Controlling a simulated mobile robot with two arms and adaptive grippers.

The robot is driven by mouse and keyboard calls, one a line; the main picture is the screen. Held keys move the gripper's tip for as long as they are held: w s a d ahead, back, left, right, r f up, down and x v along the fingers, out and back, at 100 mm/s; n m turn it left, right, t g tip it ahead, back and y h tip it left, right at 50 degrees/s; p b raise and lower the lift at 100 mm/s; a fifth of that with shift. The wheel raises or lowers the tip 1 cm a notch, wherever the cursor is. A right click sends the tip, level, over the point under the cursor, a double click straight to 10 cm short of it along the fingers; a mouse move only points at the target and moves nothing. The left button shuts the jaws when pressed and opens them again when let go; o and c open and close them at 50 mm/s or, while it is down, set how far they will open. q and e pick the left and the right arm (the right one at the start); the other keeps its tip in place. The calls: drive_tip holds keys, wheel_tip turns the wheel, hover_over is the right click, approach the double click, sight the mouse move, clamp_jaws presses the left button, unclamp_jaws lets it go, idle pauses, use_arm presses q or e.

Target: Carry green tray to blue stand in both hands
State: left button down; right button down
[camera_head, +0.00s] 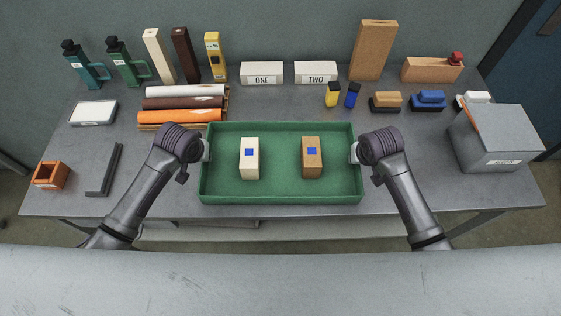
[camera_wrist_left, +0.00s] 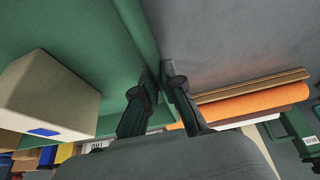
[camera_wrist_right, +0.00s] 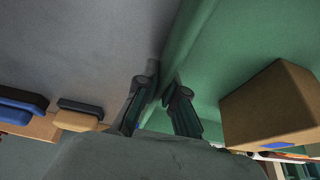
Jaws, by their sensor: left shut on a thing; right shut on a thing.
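The green tray (camera_head: 281,197) sits in front of me at the middle of the grey table, and looks level. It holds a cream block (camera_head: 249,168) on the left and a brown block (camera_head: 312,168) on the right, each with a blue square on top. My left gripper (camera_head: 205,150) is shut on the tray's left wall; the left wrist view shows its fingers (camera_wrist_left: 160,88) on both sides of the wall. My right gripper (camera_head: 354,152) is shut on the right wall, as the right wrist view (camera_wrist_right: 163,88) also shows. I cannot make out a blue stand.
Coloured rolls (camera_head: 180,103) lie behind the tray's left side. Boxes labelled ONE (camera_head: 262,79) and TWO (camera_head: 315,79) stand at the back. A grey lidded box (camera_head: 495,140) is at right; an L-shaped dark piece (camera_head: 104,172) and orange box (camera_head: 51,175) are at left.

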use_arm(q)
drive_tip(key=shift+w+r, duration=0.1)
drive_tip(key=shift+r, duration=0.05)
use_arm(e)
drive_tip(key=shift+r, duration=0.15)
